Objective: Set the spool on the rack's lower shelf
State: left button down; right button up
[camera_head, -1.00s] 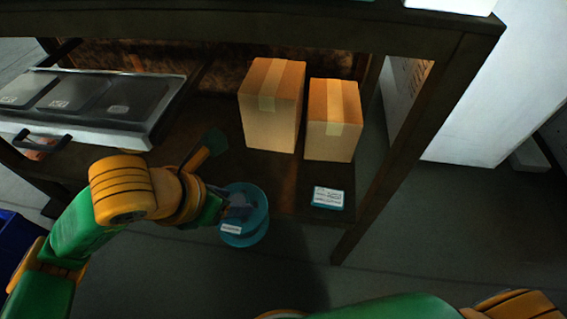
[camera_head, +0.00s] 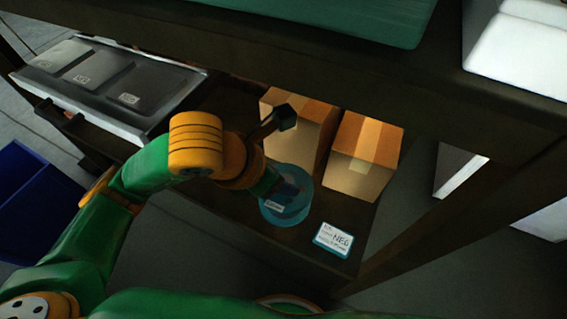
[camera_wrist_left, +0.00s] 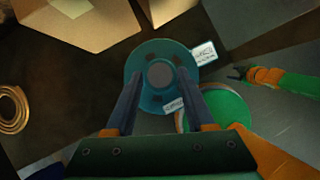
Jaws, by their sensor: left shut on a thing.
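The teal spool (camera_head: 299,213), with a small white label, is in my left gripper (camera_head: 284,190). In the left wrist view the spool (camera_wrist_left: 148,98) sits between the two fingers (camera_wrist_left: 159,84), which are shut on it. In the head view it appears over the front part of the rack's lower shelf (camera_head: 222,195), in front of the cardboard boxes. I cannot tell whether it touches the shelf. My right gripper (camera_wrist_left: 238,74) shows small and dark in the left wrist view, apart from the spool; its jaw state is unclear.
Two cardboard boxes (camera_head: 362,160) stand behind the spool. A white-labelled teal item (camera_head: 333,240) lies at the shelf's front right. A grey tray case (camera_head: 110,88) is at left. The upper shelf (camera_head: 400,85) overhangs the boxes. A blue bin (camera_head: 35,200) stands left.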

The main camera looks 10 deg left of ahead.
pick_arm(q)
jog(key=w+a+f+b, duration=0.4)
jog(key=w+a+f, duration=0.4)
jog(key=a+f, duration=0.2)
notch_tip(320, 180, down, 3)
jog(key=shift+w+a+r, duration=0.1)
jog(key=shift+w+a, duration=0.3)
pick_arm(e)
jog(key=w+a, duration=0.1)
jog(key=a, duration=0.1)
jog(key=w+a+f, duration=0.1)
jog(key=w, duration=0.1)
jog(key=shift+w+a+f, duration=0.1)
jog(key=shift+w+a, duration=0.2)
jog(key=shift+a, duration=0.05)
pick_arm(q)
jog(key=shift+c, duration=1.3)
grip_release()
jog(key=p+v, duration=0.2)
jog(key=v, duration=1)
pick_arm(e)
jog(key=shift+s+d+r, duration=0.25)
jog(key=shift+s+d, duration=0.8)
jog(key=shift+s, duration=0.1)
